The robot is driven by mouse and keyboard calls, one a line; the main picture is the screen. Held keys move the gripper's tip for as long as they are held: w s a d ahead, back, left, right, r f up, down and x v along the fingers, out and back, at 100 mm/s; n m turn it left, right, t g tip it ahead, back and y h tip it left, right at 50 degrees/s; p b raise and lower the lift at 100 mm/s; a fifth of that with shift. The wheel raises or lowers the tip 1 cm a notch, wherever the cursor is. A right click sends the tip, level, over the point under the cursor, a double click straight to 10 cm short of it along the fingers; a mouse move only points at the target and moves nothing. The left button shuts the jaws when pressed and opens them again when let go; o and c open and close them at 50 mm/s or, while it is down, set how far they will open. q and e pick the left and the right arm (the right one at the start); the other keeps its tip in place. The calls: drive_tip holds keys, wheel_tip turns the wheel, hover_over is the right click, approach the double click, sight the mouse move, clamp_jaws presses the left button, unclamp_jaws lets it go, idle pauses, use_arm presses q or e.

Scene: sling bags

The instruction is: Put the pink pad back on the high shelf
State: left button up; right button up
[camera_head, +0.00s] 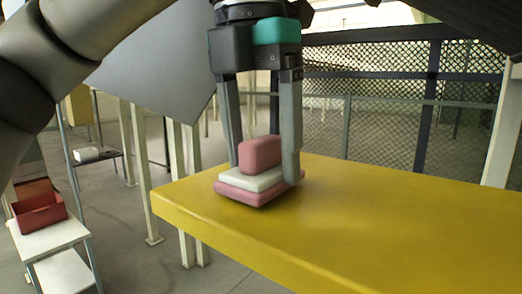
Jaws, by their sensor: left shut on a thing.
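The pink pad (245,194) has a pink bottom layer, a white middle layer and a smaller pink block on top. It is at the left part of a broad yellow surface (350,220), on it or just above it; I cannot tell which. My left gripper (263,170) points down from above, its two grey fingers on either side of the pad, shut on it. The fingertips partly hide the pad's sides. My right gripper is not in view. No surface is clearly marked as the high shelf.
The yellow surface is bare to the right of the pad. Its left edge drops to the floor. A white stepped stand (45,240) with a red bin (38,214) is at lower left. A large grey panel (150,65) is behind, and a mesh fence (385,115) at the back right.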

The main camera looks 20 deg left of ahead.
sight(253, 141)
use_arm(q)
drive_tip(key=shift+f, duration=0.25)
drive_tip(key=o, duration=1.1)
drive_tip(key=shift+s+a+r, duration=0.1)
drive_tip(key=shift+s+r, duration=0.15)
drive_tip(key=shift+r, duration=1.75)
drive_tip(key=shift+s+a+r, duration=0.1)
drive_tip(key=shift+s+r, duration=0.15)
drive_tip(key=shift+r, duration=1.8)
drive_tip(key=shift+s+a+r, duration=0.1)
drive_tip(key=shift+s+r, duration=0.15)
drive_tip(key=shift+r, duration=1.75)
